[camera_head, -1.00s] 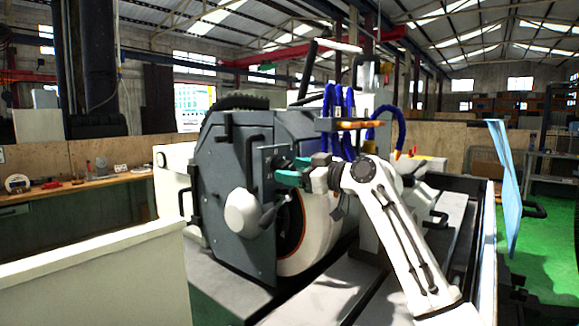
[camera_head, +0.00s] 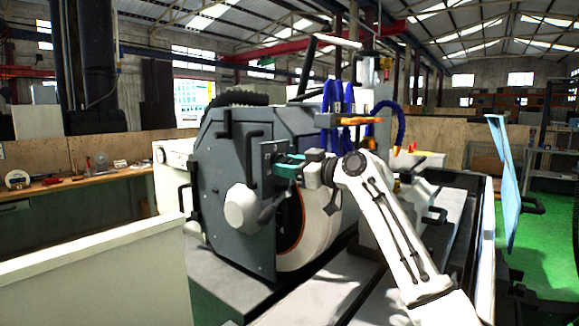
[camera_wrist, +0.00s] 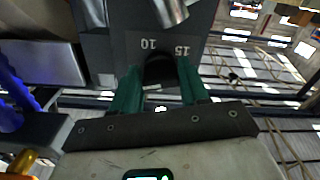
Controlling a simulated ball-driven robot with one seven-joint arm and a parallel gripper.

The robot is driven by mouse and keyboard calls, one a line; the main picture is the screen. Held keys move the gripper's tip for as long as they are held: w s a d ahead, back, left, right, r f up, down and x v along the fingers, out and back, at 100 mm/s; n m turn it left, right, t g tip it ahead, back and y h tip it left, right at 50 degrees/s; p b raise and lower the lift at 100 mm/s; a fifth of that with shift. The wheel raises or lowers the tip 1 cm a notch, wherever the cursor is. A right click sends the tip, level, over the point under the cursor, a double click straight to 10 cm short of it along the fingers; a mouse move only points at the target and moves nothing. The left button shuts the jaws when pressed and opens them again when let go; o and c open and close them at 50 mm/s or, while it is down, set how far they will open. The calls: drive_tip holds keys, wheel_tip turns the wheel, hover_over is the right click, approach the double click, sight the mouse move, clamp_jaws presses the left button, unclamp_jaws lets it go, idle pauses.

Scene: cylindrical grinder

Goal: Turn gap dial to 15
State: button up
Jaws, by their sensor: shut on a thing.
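The gap dial (camera_wrist: 160,68) is a dark, rounded knob on a grey plate. In the wrist view my gripper's two teal fingers (camera_wrist: 158,88) stand on either side of it, shut on it. The upside-down marks 10 (camera_wrist: 148,44) and 15 (camera_wrist: 182,50) show on the plate past the knob. I cannot make out a pointer on the knob. In the head view my gripper (camera_head: 282,166) is at the small panel on the grinder's dark grey guard (camera_head: 225,160), and its fingers hide the dial there.
The grinding wheel (camera_head: 318,225) is just right of the guard. Blue hoses (camera_head: 336,98) hang above my wrist. A light blue panel (camera_head: 503,180) stands at the right.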

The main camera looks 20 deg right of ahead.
drive_tip(key=shift+c, duration=0.8)
drive_tip(key=shift+r+m, duration=0.1)
drive_tip(key=shift+m, duration=0.2)
